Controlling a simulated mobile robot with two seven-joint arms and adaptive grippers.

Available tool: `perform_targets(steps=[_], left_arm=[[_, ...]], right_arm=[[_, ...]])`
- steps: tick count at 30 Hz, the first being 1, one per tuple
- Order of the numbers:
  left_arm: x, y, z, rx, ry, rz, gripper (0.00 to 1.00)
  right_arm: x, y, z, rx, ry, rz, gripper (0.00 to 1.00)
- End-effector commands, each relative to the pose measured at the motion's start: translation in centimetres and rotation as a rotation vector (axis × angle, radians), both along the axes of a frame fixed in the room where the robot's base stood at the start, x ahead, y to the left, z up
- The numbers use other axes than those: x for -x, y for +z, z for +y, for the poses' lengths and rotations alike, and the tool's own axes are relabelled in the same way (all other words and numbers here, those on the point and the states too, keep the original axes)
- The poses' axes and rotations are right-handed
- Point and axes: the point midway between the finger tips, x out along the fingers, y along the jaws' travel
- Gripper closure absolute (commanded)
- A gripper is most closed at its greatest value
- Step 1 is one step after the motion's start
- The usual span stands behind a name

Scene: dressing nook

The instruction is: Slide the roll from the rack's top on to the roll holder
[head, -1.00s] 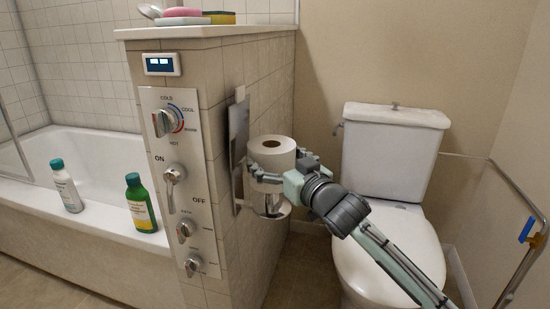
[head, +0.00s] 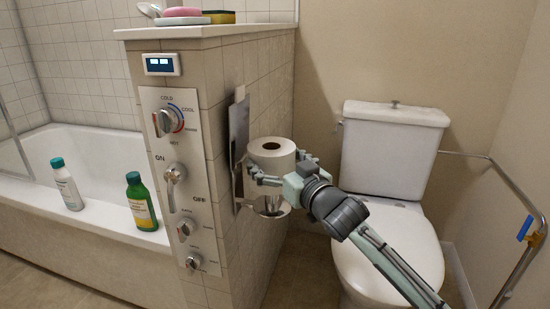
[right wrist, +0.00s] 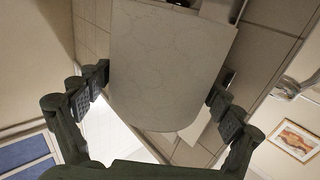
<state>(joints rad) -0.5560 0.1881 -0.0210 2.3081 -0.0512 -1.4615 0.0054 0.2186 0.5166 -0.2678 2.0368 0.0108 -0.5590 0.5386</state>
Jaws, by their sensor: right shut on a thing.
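The white paper roll (head: 272,158) is upright, its hollow core facing up, beside the tiled partition wall. My right gripper (head: 275,178) is shut around its sides. In the right wrist view, the roll (right wrist: 170,65) fills the space between the two finger pads of that gripper (right wrist: 160,95). The shiny metal roll holder (head: 271,211) shows just below the roll, near the wall. The roll and fingers hide its upper part, so I cannot tell whether the roll touches it. A metal plate (head: 239,130) is on the wall behind the roll. My left gripper is out of view.
The partition wall (head: 215,110) with its knobs stands close left of the roll. The toilet (head: 390,150) stands to the right, under my right arm. Two bottles, one white (head: 67,187) and one green-capped (head: 140,205), stand on the tub edge. A metal rail (head: 515,185) is far right.

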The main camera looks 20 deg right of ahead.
Motion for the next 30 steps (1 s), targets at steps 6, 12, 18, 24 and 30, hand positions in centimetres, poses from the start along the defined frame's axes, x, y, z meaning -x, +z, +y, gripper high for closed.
perform_targets(steps=[6, 12, 18, 24, 30], left_arm=[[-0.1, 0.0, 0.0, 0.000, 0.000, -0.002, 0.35], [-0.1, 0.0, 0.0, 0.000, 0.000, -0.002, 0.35], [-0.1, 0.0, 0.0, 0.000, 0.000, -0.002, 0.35], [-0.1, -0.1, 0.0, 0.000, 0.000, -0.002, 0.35], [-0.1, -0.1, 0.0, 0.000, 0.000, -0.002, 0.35]], right_arm=[[0.0, 0.0, 0.0, 0.001, 0.000, -0.001, 0.39], [0.0, 0.0, 0.0, 0.001, 0.000, -0.001, 0.39], [0.0, -0.3, 0.0, 0.001, -0.001, 0.000, 0.39], [0.0, -0.8, -0.1, 0.002, -0.001, 0.000, 0.39], [0.0, -1.0, -0.1, 0.002, -0.001, 0.000, 0.39]])
